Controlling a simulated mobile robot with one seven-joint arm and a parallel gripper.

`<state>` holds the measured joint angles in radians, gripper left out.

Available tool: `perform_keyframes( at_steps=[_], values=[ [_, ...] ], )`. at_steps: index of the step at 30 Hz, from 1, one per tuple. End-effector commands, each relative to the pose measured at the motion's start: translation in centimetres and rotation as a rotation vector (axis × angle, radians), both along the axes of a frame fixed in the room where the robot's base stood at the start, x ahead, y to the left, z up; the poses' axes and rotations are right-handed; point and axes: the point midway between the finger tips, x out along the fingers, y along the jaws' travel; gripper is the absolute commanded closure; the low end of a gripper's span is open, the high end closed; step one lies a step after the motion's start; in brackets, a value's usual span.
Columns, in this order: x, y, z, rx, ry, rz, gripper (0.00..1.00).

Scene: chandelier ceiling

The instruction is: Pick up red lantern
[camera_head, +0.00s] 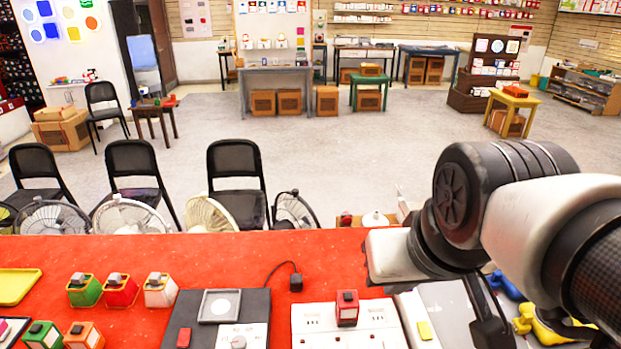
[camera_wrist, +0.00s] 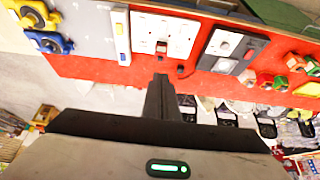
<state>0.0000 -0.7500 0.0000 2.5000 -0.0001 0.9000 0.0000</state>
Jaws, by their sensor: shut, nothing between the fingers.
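A small red lantern-like box (camera_head: 119,291) with a grey top stands on the red table, between a green one (camera_head: 84,290) and a red-and-white one (camera_head: 160,290). Another small red box (camera_head: 347,308) with a dark top sits on a white socket board (camera_head: 367,330); I cannot tell which one is the red lantern. In the wrist view my gripper (camera_wrist: 160,82) is shut and empty, its fingers pointing toward the table edge near the socket board (camera_wrist: 172,31). The small red box on that board also shows there (camera_wrist: 161,47), apart from the fingertips.
The red table (camera_head: 235,257) also bears a black-and-grey device (camera_head: 218,305), a yellow tray (camera_head: 18,285), and green (camera_head: 42,335) and orange (camera_head: 84,337) boxes. Blue (camera_head: 507,285) and yellow items lie at right. Fans (camera_head: 130,215) and black chairs (camera_head: 238,160) stand behind the table.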

Motion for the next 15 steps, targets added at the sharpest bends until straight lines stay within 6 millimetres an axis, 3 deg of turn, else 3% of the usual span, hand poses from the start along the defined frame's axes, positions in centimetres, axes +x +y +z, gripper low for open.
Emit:
perform_keyframes(
  at_steps=[12,15],
  values=[
    [0.00,0.00,0.00,0.000,0.000,0.000,1.00],
    [0.17,0.07,-0.16,0.004,0.002,0.003,0.85]
  ],
)
